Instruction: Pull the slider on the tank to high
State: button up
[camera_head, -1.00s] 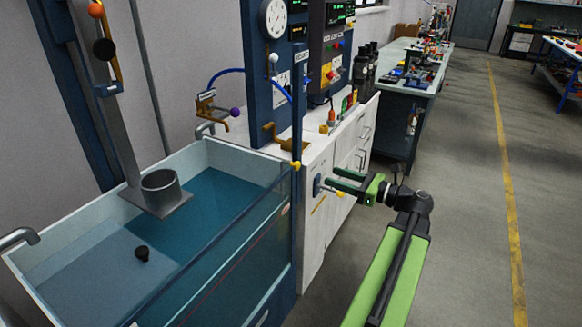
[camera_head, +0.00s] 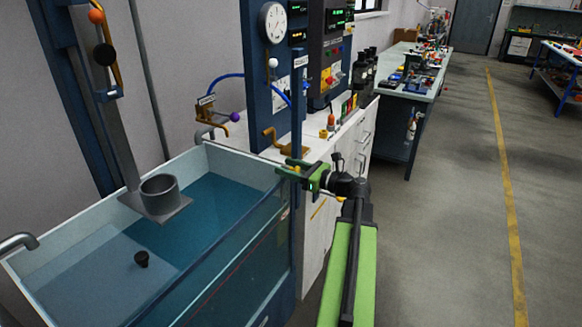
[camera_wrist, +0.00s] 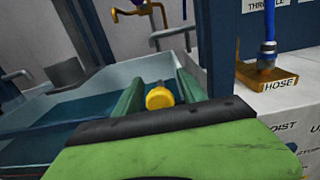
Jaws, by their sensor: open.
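The tank (camera_head: 75,232) is a pale-walled tub of blue water at the left in the head view. Its rim also shows in the wrist view (camera_wrist: 118,75). A small yellow knob, which appears to be the slider's handle, shows in the wrist view (camera_wrist: 160,97) between my two green fingers. My gripper (camera_head: 286,169) is at the tank's right corner beside the blue upright post, its fingers pointing left. In the wrist view my gripper (camera_wrist: 158,80) is open, one finger on each side of the knob. I cannot tell whether they touch it. Slider markings are not readable.
A blue post (camera_head: 298,105) rises close to my gripper. A white cabinet (camera_head: 318,235) stands right of the tank. A hose bracket (camera_wrist: 266,76) is right of my fingers in the wrist view. Open floor (camera_head: 440,230) lies to the right.

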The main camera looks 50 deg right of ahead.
jog(key=shift+c, duration=0.2)
grip_shut()
dwell(1.1)
